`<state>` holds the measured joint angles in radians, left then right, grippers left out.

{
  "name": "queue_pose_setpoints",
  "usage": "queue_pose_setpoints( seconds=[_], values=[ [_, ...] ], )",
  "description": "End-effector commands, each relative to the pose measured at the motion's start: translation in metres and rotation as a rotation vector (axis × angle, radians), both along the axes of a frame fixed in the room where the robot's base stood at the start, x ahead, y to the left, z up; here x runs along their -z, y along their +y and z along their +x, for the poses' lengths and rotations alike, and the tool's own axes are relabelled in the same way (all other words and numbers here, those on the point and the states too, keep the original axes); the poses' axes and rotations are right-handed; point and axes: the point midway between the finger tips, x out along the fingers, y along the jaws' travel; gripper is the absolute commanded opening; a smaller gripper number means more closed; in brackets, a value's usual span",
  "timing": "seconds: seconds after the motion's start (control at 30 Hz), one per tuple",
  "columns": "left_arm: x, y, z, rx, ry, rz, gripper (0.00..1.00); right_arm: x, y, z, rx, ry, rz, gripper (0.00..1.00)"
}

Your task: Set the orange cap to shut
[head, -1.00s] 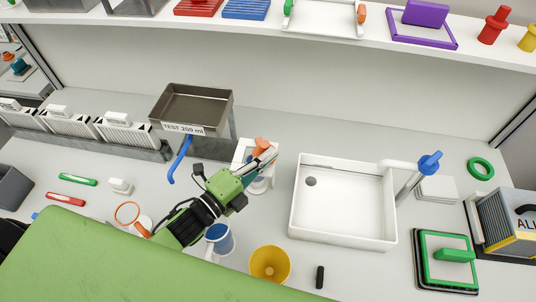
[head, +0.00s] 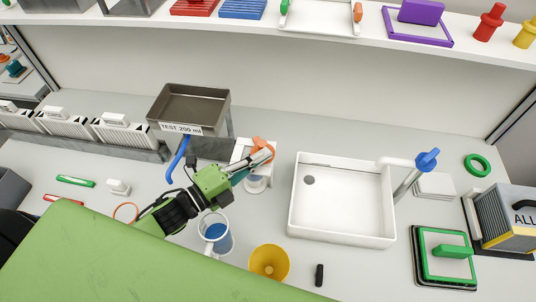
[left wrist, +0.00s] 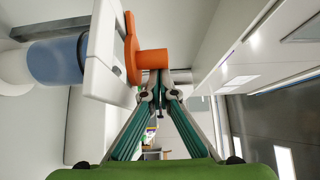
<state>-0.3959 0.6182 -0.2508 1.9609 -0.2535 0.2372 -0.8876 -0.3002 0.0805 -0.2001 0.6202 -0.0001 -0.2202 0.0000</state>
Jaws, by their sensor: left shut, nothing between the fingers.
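The orange cap (head: 260,141) sits on a white stand (head: 240,153) between the dark tray and the sink. In the left wrist view the orange cap (left wrist: 132,48) is a flat lever shape with a round stub pointing right, against the white plate of the stand (left wrist: 103,50). A container of blue liquid (left wrist: 62,58) is on the plate's other side. My left gripper (head: 268,154) is shut and empty, its fingertips right at the cap. In the left wrist view its tips (left wrist: 168,78) meet just below the stub; contact is hard to tell. My right gripper is not in view.
A dark tray (head: 218,98) labelled TEST 200 ml with a blue spout stands left of the stand. A white sink (head: 343,235) is to the right. A mug with blue liquid (head: 217,250) and a yellow cup (head: 269,275) stand in front.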

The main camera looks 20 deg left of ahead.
Motion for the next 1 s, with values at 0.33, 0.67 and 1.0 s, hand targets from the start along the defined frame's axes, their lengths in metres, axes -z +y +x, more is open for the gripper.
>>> queue_pose_setpoints(
  seconds=[0.33,0.67,1.0],
  values=[
    [0.001,0.013,-0.004,0.102,0.0,0.007,0.0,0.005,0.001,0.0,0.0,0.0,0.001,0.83],
    [0.0,0.026,-0.009,0.182,0.001,0.0,0.0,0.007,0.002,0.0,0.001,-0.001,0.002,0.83],
    [-0.001,0.035,-0.008,0.178,-0.001,0.002,0.0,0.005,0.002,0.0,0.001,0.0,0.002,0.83]
  ],
)
